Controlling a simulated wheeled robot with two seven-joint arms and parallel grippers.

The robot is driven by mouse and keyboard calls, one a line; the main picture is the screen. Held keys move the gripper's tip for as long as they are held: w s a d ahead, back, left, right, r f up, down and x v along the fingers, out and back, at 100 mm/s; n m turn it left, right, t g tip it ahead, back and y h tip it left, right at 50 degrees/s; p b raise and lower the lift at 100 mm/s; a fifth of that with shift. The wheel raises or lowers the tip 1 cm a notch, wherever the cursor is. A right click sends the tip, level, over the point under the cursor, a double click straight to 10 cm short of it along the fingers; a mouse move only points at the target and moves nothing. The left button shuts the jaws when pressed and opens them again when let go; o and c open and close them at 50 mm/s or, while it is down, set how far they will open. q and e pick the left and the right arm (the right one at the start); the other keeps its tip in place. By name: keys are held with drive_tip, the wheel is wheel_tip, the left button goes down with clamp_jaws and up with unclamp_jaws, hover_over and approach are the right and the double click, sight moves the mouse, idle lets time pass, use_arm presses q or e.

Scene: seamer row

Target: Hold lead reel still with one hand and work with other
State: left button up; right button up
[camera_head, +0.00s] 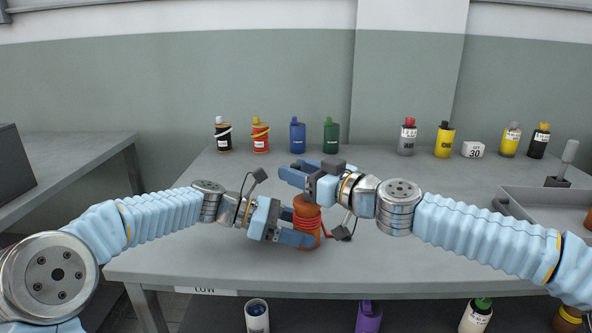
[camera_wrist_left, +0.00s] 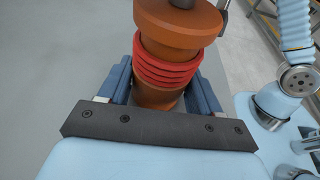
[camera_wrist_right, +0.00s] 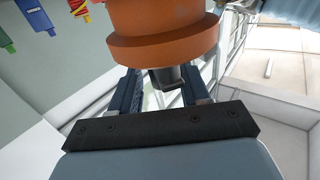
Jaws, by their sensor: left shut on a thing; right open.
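The lead reel (camera_head: 307,222) is an orange-brown spool with red lead wound round its middle. My left gripper (camera_head: 298,238) is shut on the reel low down; in the left wrist view the blue fingers flank the reel (camera_wrist_left: 168,60). My right gripper (camera_head: 290,173) is open above the reel's top. In the right wrist view the reel (camera_wrist_right: 163,35) fills the upper middle, with a small dark piece (camera_wrist_right: 167,78) between the open fingers.
Several coloured bottles, such as a blue one (camera_head: 297,136) and a yellow one (camera_head: 444,140), line the table's back. A grey tray (camera_head: 545,205) is at right. More containers (camera_head: 257,316) sit on the lower shelf. The table's left part is clear.

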drive_tip(key=shift+w+a, duration=0.3)
drive_tip(key=shift+a, duration=0.1)
clamp_jaws()
drive_tip(key=shift+a+r+n+g+y, duration=0.1)
drive_tip(key=shift+n+g+y, duration=0.3)
drive_tip(key=shift+g, duration=0.1)
drive_tip(key=shift+s+a+n+g+y, duration=0.15)
drive_tip(key=shift+n+g+y, duration=0.35)
drive_tip(key=shift+g, duration=0.3)
drive_tip(key=shift+s+a+n+g+y, duration=0.2)
drive_tip(key=shift+s+n+g+y, duration=0.2)
drive_tip(key=shift+n+g, duration=1.2)
drive_tip(key=shift+s+a+n+g+y, duration=0.35)
drive_tip(key=shift+n+g, duration=0.6)
drive_tip(key=shift+g, duration=1.25)
drive_tip(key=shift+s+a+n+g+y, duration=0.1)
drive_tip(key=shift+s+n+g+y, duration=0.25)
drive_tip(key=shift+n+g, duration=1.25)
drive_tip(key=shift+s+m+g, duration=0.2)
drive_tip(key=shift+m+g, duration=0.05)
drive_tip(key=shift+g, duration=0.15)
